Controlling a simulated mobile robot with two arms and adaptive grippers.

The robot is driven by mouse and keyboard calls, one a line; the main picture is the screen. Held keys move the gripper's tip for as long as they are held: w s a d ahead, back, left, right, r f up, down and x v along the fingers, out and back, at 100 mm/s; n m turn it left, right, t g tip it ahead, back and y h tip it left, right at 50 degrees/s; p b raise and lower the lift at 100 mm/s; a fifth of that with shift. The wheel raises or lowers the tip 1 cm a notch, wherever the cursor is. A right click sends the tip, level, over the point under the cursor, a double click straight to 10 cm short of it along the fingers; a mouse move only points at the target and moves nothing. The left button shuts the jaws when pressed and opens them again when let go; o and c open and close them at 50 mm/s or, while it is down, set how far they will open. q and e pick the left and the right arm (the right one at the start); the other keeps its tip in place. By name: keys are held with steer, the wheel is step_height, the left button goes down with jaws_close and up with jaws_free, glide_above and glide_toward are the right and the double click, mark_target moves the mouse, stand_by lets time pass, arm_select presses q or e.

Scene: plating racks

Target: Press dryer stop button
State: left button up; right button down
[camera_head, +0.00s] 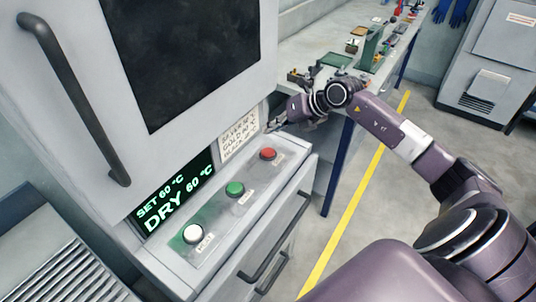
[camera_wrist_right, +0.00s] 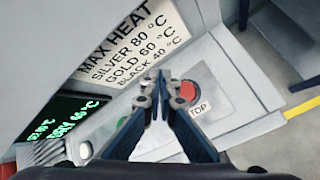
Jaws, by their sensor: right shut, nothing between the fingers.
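The red stop button (camera_head: 268,153) sits at the far end of the dryer's sloping control ledge, with a small label beside it. In the right wrist view the red button (camera_wrist_right: 189,91) shows just right of my fingers, partly covered by one of them, and its label ends in "TOP". My right gripper (camera_head: 275,124) is shut and empty, above and beyond the red button in the head view. In the wrist view its fingertips (camera_wrist_right: 161,82) meet left of the button; I cannot tell their height above the ledge. My left gripper is not in view.
A green button (camera_head: 235,188) and a white button (camera_head: 193,233) share the ledge. The dryer display (camera_head: 174,194) reads SET 60 °C, DRY 60 °C. A heat-limit sign (camera_head: 239,134) is behind the ledge. Drawer handles (camera_head: 275,240) stick out below. A cluttered workbench (camera_head: 341,66) stands beyond.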

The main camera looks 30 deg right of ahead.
mark_target(265, 150)
step_height(265, 150, down, 5)
steer(key=b, duration=0.3)
steer(key=shift+f, duration=0.2)
steer(key=shift+f+b, duration=0.3)
steer(key=shift+f, duration=0.1)
stand_by(0.8)
steer(key=shift+f, duration=0.4)
steer(key=shift+f+b, duration=0.55)
steer(key=shift+b, duration=0.1)
stand_by(0.4)
steer(key=shift+r, duration=0.1)
steer(key=shift+r+p, duration=0.65)
steer(key=shift+r, duration=0.25)
